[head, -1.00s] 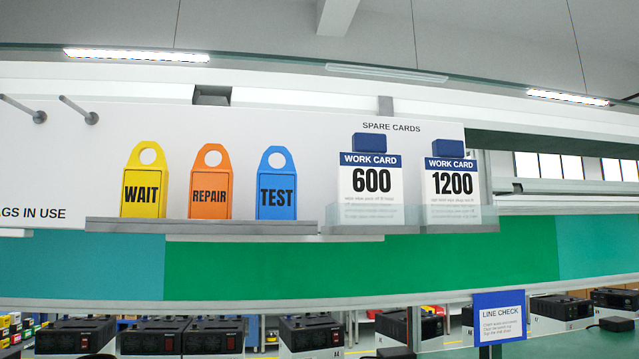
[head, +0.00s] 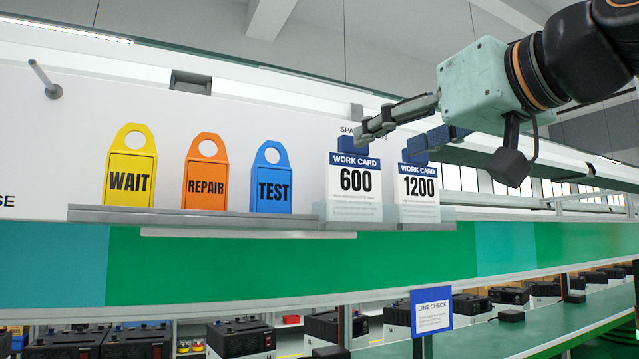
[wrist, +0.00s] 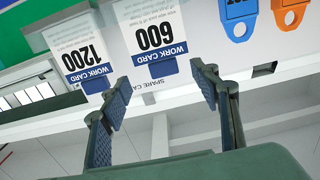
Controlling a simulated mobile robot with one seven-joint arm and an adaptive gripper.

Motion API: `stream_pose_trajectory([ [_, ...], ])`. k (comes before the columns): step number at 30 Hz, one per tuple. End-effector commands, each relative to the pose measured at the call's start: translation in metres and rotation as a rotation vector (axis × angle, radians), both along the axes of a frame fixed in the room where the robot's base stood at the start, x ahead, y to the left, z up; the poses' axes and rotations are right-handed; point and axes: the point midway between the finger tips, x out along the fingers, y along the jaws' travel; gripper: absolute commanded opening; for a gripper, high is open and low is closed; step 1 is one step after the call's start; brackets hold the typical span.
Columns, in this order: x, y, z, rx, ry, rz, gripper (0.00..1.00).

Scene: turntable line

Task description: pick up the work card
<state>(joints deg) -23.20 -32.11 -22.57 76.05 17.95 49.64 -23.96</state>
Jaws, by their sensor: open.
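The 600 work card (head: 355,203) and the 1200 work card (head: 418,206) stand upright side by side in clear holders on the white board. Each is white with a blue band and a blue block on top. In the wrist view the 600 card (wrist: 148,18) and the 1200 card (wrist: 80,58) appear upside down. My gripper (head: 384,145) is open and empty, in front of the cards at the height of their top blocks. In the wrist view my gripper (wrist: 160,77) has its fingers on either side of the 600 card's blue block, which shows uncovered between them.
The yellow WAIT tag (head: 130,165), orange REPAIR tag (head: 205,170) and blue TEST tag (head: 271,178) stand on a grey ledge (head: 190,217) left of the cards. A blue LINE CHECK sign (head: 431,292) stands below. A peg (head: 45,80) sticks out at upper left.

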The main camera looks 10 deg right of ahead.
Motion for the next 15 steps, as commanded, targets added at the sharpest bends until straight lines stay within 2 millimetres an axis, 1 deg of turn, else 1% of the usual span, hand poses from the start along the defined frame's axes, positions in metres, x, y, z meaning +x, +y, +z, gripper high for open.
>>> stream_pose_trajectory([
  [1,-0.001,-0.001,0.006,0.001,-0.012,0.001,0.56],
  [4,0.004,0.000,0.011,0.001,-0.021,0.003,0.56],
  [10,0.035,0.011,0.012,0.000,-0.020,0.003,0.56],
  [12,0.043,0.013,0.012,0.001,-0.022,0.002,0.56],
  [15,0.049,0.015,0.011,0.001,-0.022,0.001,0.56],
])
